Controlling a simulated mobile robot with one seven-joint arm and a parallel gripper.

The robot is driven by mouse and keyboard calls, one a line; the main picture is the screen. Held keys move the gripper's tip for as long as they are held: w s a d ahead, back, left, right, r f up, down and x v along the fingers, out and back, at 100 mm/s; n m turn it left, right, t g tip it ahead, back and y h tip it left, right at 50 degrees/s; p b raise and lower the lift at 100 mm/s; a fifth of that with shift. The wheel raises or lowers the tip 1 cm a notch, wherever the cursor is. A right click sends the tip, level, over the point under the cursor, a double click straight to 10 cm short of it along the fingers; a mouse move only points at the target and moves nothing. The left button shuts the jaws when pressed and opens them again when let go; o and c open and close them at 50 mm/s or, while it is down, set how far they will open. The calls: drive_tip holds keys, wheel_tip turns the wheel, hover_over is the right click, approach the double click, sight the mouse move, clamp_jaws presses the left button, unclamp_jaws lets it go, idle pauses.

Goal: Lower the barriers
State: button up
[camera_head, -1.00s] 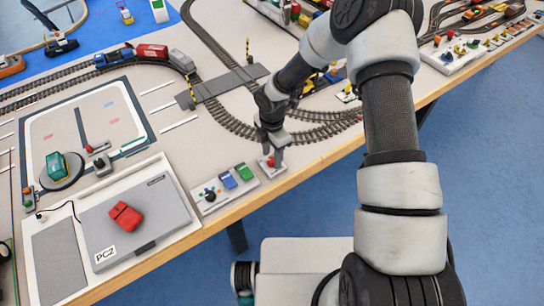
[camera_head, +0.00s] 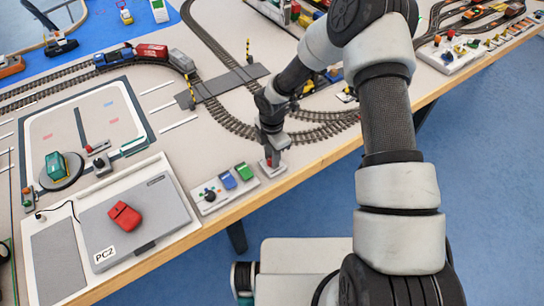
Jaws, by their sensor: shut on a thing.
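My gripper (camera_head: 272,158) points down at the table's front edge. It is shut on a small red knob or lever on a light base plate (camera_head: 272,169); the fingers hide most of the red part. Two striped barrier posts stand upright at the grey level crossing (camera_head: 228,83): the near barrier (camera_head: 191,93) on its left end and the far barrier (camera_head: 249,50) on its right end. The crossing spans the dark tracks.
A control box (camera_head: 225,188) with a black knob and blue and green parts stands just left of my gripper. A train (camera_head: 150,51) stands on the track behind. Blue floor lies beyond the table edge.

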drive_tip(key=m+b, duration=0.3)
drive_tip(key=m, duration=0.1)
drive_tip(key=shift+f+m, duration=0.1)
drive_tip(key=shift+m, duration=0.2)
drive_tip(key=m+b, duration=0.2)
drive_tip(key=m, duration=0.2)
drive_tip(key=m+b, duration=0.2)
drive_tip(key=m, duration=0.2)
drive_tip(key=shift+m, duration=0.4)
drive_tip(key=shift+m+b, duration=0.9)
drive_tip(key=shift+m, duration=1)
drive_tip(key=o, duration=1)
drive_tip(key=shift+o, duration=0.2)
drive_tip(key=shift+r, duration=0.2)
